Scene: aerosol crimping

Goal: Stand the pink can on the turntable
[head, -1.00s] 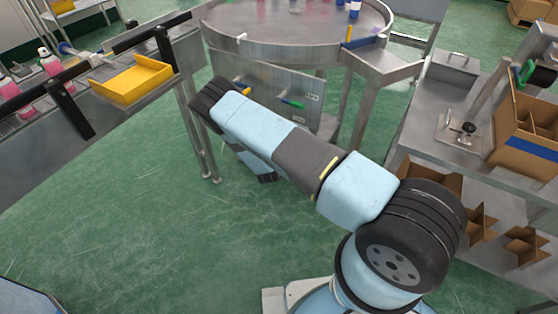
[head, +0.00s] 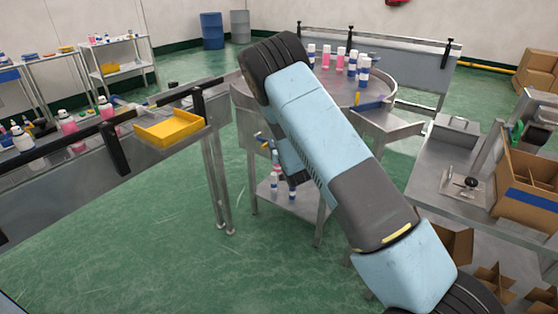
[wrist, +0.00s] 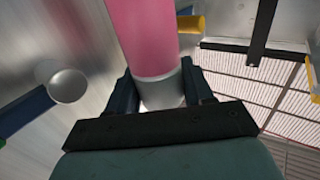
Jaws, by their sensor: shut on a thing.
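In the wrist view the pink can (wrist: 148,40) has a pink body and a pale metallic end. My gripper (wrist: 160,92) is shut on that pale end, with dark fingers on both sides. The can extends away from the fingers towards the top of the picture. In the head view my arm hides the gripper, and I cannot clearly make out the held can. The round steel turntable (head: 384,90) stands behind my arm. Several pink, white and blue cans stand on it; my arm covers its left part.
A conveyor (head: 60,165) with pink-and-white cans and a yellow tray (head: 168,128) is at left. A steel bench (head: 440,170) with a cardboard box (head: 530,175) is at right. Small cans stand on a low shelf (head: 262,205). Green floor is open in front.

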